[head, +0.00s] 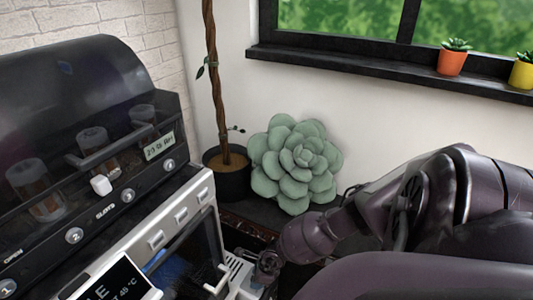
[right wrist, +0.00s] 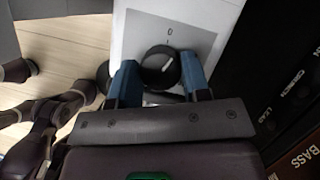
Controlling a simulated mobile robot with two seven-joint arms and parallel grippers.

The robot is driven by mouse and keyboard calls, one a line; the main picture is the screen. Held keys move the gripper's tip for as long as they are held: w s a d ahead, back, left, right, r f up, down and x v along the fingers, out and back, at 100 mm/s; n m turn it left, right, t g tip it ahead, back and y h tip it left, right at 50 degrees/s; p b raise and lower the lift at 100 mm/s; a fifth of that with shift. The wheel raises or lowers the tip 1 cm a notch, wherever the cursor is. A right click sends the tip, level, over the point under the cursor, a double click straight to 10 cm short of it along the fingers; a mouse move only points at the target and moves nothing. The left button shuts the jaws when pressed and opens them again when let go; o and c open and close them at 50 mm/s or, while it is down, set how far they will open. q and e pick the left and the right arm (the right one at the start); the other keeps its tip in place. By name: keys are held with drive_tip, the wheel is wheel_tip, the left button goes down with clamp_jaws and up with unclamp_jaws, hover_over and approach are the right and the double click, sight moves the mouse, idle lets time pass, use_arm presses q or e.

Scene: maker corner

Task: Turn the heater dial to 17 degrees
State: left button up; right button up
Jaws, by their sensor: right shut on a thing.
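The heater dial (right wrist: 160,68) is a round black knob on a white panel (right wrist: 135,30) in the right wrist view. Its white pointer line slants to the upper right, and a small mark and a "0"-like sign sit above it. My right gripper (right wrist: 158,82) is shut on the dial, with one blue finger on each side of it. In the head view my right gripper (head: 266,266) is at the white heater body (head: 240,272), low in the middle; the dial is hidden there. A dark display (head: 115,280) at the lower left partly reads "49 °C". My left gripper is not in view.
A black-hooded machine (head: 75,85) with knobs and cups behind its window stands at the left. A potted plant (head: 228,180) and a large green succulent (head: 296,162) stand behind my right arm. A dark box lettered "BASS" (right wrist: 300,160) is close to the right wrist.

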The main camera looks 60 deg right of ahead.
drive_tip(key=m+p, duration=0.1)
drive_tip(key=m+h+p, duration=0.1)
drive_tip(key=p, duration=0.1)
drive_tip(key=m+p, duration=0.1)
drive_tip(key=shift+w+a+r+m+t, duration=0.2)
drive_tip(key=shift+w+r+m+t, duration=0.1)
drive_tip(key=shift+r+m, duration=0.1)
drive_tip(key=shift+s+f+m+h+p, duration=0.15)
drive_tip(key=shift+m+h+p, duration=0.35)
drive_tip(key=shift+m+p, duration=0.15)
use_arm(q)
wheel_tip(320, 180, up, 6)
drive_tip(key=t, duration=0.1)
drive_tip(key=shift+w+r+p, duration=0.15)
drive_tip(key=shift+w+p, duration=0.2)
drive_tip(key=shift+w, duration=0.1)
use_arm(e)
drive_tip(key=shift+s+f+m+h, duration=0.15)
drive_tip(key=shift+m+h, duration=0.15)
drive_tip(key=shift+m, duration=0.45)
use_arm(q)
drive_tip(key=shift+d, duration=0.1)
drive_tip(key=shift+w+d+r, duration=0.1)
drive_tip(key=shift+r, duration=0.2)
use_arm(e)
drive_tip(key=shift+f+m, duration=0.1)
drive_tip(key=shift+m, duration=0.5)
drive_tip(key=o, duration=0.9)
